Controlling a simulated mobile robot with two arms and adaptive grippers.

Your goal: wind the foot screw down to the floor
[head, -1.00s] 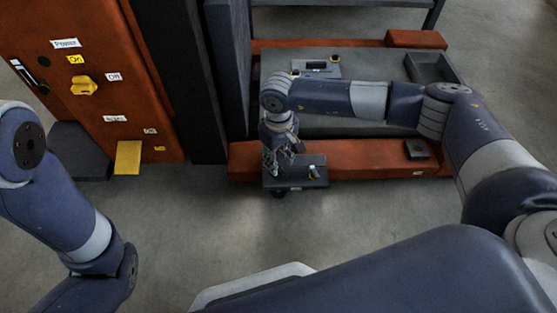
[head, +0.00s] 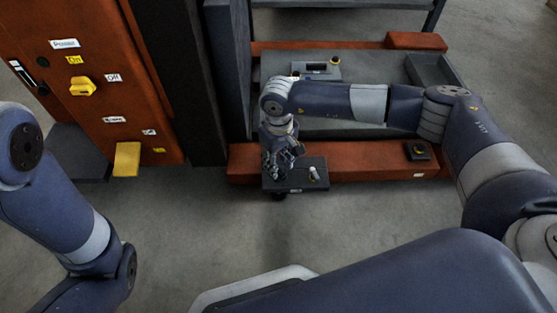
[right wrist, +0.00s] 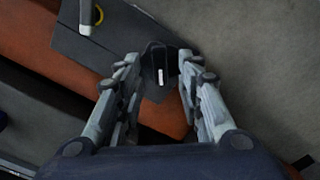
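The foot screw shows only in part as a dark piece with a white mark (right wrist: 160,77), seen between my right gripper's fingers in the right wrist view. It sits at a dark flat bracket (head: 290,187) on the front of the orange base rail. My right gripper (head: 277,166) points down over the left part of this bracket. In the right wrist view its fingers (right wrist: 159,62) stand on either side of the dark piece; I cannot tell whether they touch it. The screw's lower end is hidden. My left gripper is out of view; only the left arm shows.
A small pale cylinder with a yellow ring (head: 313,173) stands on the bracket's right part. The orange rail (head: 370,160) and grey plate (head: 375,76) lie behind. An orange cabinet (head: 115,85) with a yellow switch stands left. The floor in front is clear.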

